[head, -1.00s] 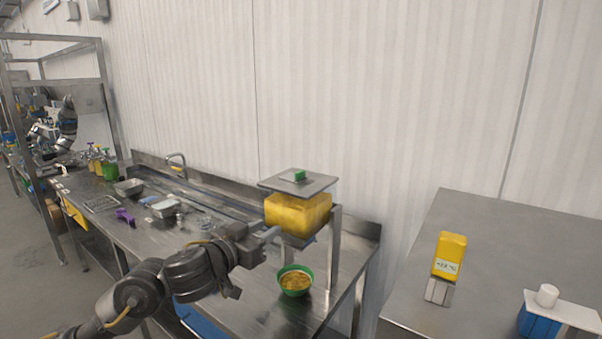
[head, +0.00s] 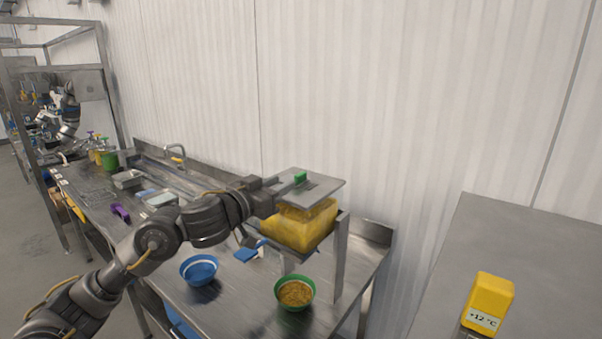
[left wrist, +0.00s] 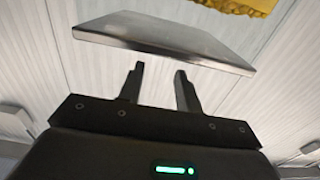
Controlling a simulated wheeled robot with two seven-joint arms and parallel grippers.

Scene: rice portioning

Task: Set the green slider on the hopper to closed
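The hopper has a yellow body (head: 300,226) under a flat grey metal plate (head: 322,188). The small green slider (head: 300,177) stands on top of this plate, near its middle. My left gripper (head: 284,184) is at the plate's left edge, close to the green slider in the head view; I cannot tell whether it touches it. In the left wrist view my two dark fingers (left wrist: 158,82) stand apart with nothing between them. The plate (left wrist: 160,40) shows beyond them, and the green slider is not visible there. My right gripper is not in view.
A green bowl (head: 295,293) of grain stands below the hopper. An empty blue bowl (head: 199,270) is to its left. A blue piece (head: 251,252) sticks out under the hopper. A yellow +12 °C box (head: 489,300) stands on the right table.

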